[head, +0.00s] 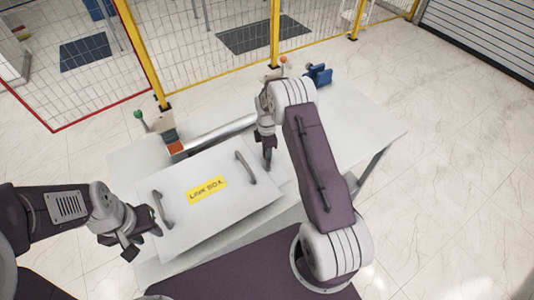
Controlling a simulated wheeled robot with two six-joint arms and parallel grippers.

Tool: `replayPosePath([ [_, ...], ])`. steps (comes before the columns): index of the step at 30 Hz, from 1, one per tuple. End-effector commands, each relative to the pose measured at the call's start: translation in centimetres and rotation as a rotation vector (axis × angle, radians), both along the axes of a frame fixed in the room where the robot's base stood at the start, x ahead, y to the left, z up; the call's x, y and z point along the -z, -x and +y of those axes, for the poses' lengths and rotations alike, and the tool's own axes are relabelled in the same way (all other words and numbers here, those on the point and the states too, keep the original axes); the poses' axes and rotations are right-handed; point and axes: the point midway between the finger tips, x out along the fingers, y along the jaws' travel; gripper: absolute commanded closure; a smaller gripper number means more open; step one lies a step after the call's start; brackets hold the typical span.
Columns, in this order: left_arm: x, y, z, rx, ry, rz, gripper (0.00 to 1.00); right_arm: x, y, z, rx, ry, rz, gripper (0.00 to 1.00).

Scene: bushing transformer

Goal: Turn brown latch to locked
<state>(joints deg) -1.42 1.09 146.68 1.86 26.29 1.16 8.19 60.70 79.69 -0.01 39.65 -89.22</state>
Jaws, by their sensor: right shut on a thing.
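I cannot make out the brown latch for sure; a small orange-brown block (175,147) sits at the left end of a grey bar on the table. My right gripper (267,160) points down beside the right edge of the white lidded box (207,215). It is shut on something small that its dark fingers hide. My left gripper (144,246) is at the box's lower left corner, close to the left handle (162,210). Its fingers look apart and empty.
The box has a yellow label (207,190) and a right handle (246,167). A green-knobbed lever (139,115), an orange-knobbed lever (283,60) and a blue clamp-like part (319,75) stand along the back. The white table (365,125) is clear at right. A yellow-posted fence stands behind.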

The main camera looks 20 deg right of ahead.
Motion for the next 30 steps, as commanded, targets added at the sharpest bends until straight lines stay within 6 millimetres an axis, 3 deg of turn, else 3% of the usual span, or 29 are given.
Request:
replayPosePath([
  [12, 2.0, 0.0, 0.0, 0.000, 0.000, 0.000, 0.64, 0.1, -0.1, 0.0, 0.392, 0.000, -0.003, 1.00],
  [30, 3.3, 0.0, 0.0, 0.000, 0.000, 0.000, 0.64, -0.1, -0.2, 0.0, 0.915, -0.001, -0.005, 1.00],
])
